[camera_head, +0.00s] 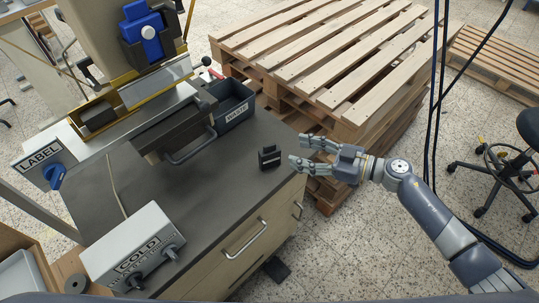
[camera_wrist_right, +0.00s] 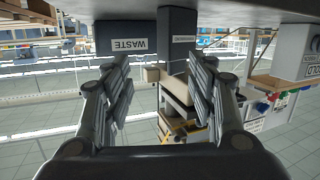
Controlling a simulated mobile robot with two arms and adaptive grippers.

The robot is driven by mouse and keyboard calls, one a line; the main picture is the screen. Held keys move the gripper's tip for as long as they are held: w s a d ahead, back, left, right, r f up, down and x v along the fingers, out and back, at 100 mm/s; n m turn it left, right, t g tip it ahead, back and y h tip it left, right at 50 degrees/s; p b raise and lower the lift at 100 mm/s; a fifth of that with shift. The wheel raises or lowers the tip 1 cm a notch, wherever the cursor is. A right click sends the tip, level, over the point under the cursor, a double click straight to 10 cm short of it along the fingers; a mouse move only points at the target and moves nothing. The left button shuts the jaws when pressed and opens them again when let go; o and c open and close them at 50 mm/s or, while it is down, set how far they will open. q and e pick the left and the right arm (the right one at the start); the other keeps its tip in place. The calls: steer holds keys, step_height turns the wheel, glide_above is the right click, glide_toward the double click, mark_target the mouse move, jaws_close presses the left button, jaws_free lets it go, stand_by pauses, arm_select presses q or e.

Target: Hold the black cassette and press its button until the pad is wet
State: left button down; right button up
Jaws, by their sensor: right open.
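The black cassette (camera_head: 269,157) is a small dark block with a pale label stripe. It stands upright on the grey worktop near the right edge. My right gripper (camera_head: 298,149) comes in from the right, open and empty, with its fingertips just short of the cassette. In the right wrist view, which is upside down, the cassette (camera_wrist_right: 177,65) stands beyond and between the spread fingers (camera_wrist_right: 160,75), apart from them. Its button and pad cannot be made out. My left gripper is not in view.
A dark WASTE bin (camera_head: 233,104) stands behind the cassette, and also shows in the right wrist view (camera_wrist_right: 112,40). The stamping machine (camera_head: 150,92) is at the upper left. A COLD box (camera_head: 132,246) sits at the front left. The worktop (camera_head: 225,175) left of the cassette is bare. Wooden pallets (camera_head: 320,55) stand behind.

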mark_target(277, 159)
steer(key=a+f+g+b, duration=0.1)
steer(key=a+f+b, duration=0.1)
steer(key=a, duration=0.1)
steer(key=a+f+g+b, duration=0.1)
steer(key=shift+a+f+n+g+h, duration=0.3)
steer(key=shift+a+n, duration=0.1)
steer(key=p+x, duration=0.1)
steer(key=x, duration=0.1)
steer(key=shift+w+a+r, duration=0.1)
steer(key=shift+w+a, duration=0.1)
steer(key=shift+a, duration=0.2)
steer(key=shift+w+a+f, duration=0.15)
steer(key=shift+a+f, duration=0.05)
steer(key=shift+a, duration=0.2)
steer(key=shift+c, duration=0.6)
